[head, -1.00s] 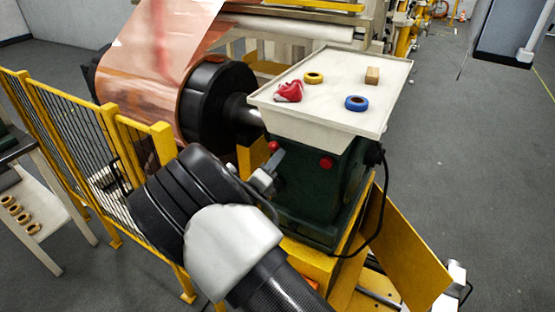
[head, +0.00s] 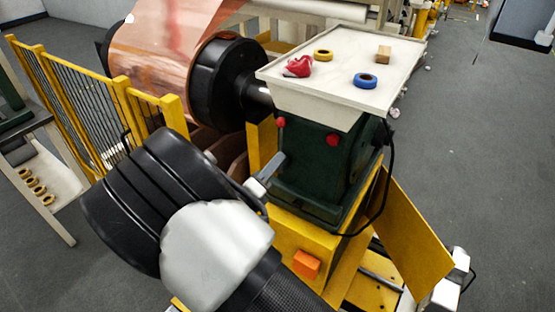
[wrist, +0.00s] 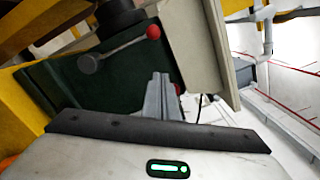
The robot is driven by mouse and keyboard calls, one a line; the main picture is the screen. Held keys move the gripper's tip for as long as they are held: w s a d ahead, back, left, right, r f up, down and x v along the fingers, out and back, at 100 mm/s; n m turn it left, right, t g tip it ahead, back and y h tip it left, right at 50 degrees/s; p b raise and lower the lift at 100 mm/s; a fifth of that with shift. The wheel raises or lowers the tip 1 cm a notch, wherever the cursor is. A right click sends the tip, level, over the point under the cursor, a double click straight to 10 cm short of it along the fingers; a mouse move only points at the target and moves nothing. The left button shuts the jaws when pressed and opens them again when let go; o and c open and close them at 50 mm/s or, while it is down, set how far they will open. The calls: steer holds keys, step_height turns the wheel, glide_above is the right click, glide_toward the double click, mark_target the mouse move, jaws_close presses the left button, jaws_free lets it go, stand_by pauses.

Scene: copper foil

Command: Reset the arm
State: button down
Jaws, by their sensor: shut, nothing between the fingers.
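My gripper (head: 277,161) shows in the head view as a small grey tip beyond my black and white arm, in front of the dark green machine housing (head: 322,165). Most of the gripper is hidden behind my wrist. In the wrist view my gripper (wrist: 160,80) points away with its two grey fingers together and nothing between them. Behind it are the green housing and a lever with a red knob (wrist: 153,32). I cannot tell exactly how far the fingertips are from the housing.
A copper roll (head: 160,65) and yellow fence (head: 62,85) stand left. The right floor is open.

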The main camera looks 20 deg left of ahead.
stand_by(0.3)
steer(key=w+d+r+m+g+h, duration=0.1)
steer(key=d+r+m+g+h, duration=0.2)
steer(key=d+m, duration=0.3)
steer(key=w+d+r+m+g+h, duration=0.2)
steer(key=d+m+h, duration=0.15)
steer(key=d, duration=0.55)
steer(key=s+d+r+m+g, duration=0.2)
steer(key=s+d+m+g, duration=0.15)
steer(key=d+m, duration=0.4)
steer(key=s+d+r+m+g, duration=0.2)
steer(key=s+d+m+g, duration=0.15)
steer(key=d+m, duration=0.35)
steer(key=s+d+r+m+y, duration=0.3)
steer(key=s+m, duration=0.5)
steer(key=m, duration=0.3)
steer(key=s+d+r+m+y, duration=0.4)
steer(key=s+m, duration=0.4)
steer(key=m, duration=0.2)
steer(key=shift+r+m+y, duration=0.4)
steer(key=shift+r+y, duration=0.3)
steer(key=shift+y, duration=0.45)
